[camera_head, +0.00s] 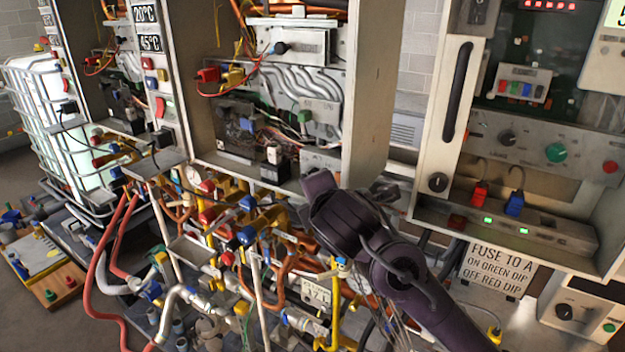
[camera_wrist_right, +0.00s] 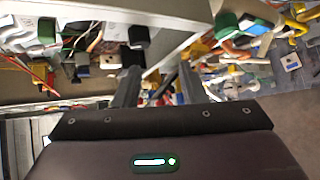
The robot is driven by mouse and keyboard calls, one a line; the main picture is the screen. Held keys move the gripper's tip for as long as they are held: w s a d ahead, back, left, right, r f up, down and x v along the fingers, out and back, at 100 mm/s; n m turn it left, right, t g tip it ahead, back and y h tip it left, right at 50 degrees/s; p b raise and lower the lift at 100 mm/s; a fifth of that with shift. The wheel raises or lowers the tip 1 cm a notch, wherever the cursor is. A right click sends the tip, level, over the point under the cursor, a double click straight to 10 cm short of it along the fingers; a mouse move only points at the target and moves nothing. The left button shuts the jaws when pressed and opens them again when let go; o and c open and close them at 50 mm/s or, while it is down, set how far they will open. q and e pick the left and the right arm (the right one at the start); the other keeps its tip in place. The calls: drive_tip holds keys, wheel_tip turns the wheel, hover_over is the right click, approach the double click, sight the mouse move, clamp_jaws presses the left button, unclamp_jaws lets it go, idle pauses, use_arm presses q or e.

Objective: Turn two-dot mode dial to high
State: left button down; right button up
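Several dials are in the head view. A black dial (camera_head: 508,137) and a green dial (camera_head: 556,152) sit on the grey panel of the right cabinet, with another black dial (camera_head: 438,182) lower left. A black knob (camera_head: 280,48) is in the middle cabinet. I cannot make out two-dot marks on any of them. My right gripper (camera_head: 384,192) is beside the middle cabinet's lower right edge. In the right wrist view its fingers (camera_wrist_right: 158,82) are apart with nothing between them. A black knob-like part (camera_wrist_right: 139,36) shows beyond them. My left gripper is not in view.
The middle cabinet's side wall (camera_head: 374,90) stands close to my right gripper. Pipes and valves (camera_head: 245,235) crowd below it. A white caged tank (camera_head: 50,130) stands at the left.

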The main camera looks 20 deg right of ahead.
drive_tip(key=shift+n+t, duration=0.4)
drive_tip(key=shift+n, duration=0.1)
drive_tip(key=w, duration=0.2)
drive_tip(key=w+d+p, duration=0.1)
drive_tip(key=w, duration=0.2)
drive_tip(key=w+d+p, duration=0.1)
drive_tip(key=w, duration=0.2)
drive_tip(key=shift+f, duration=0.3)
drive_tip(key=c, duration=0.7)
drive_tip(key=shift+f, duration=0.1)
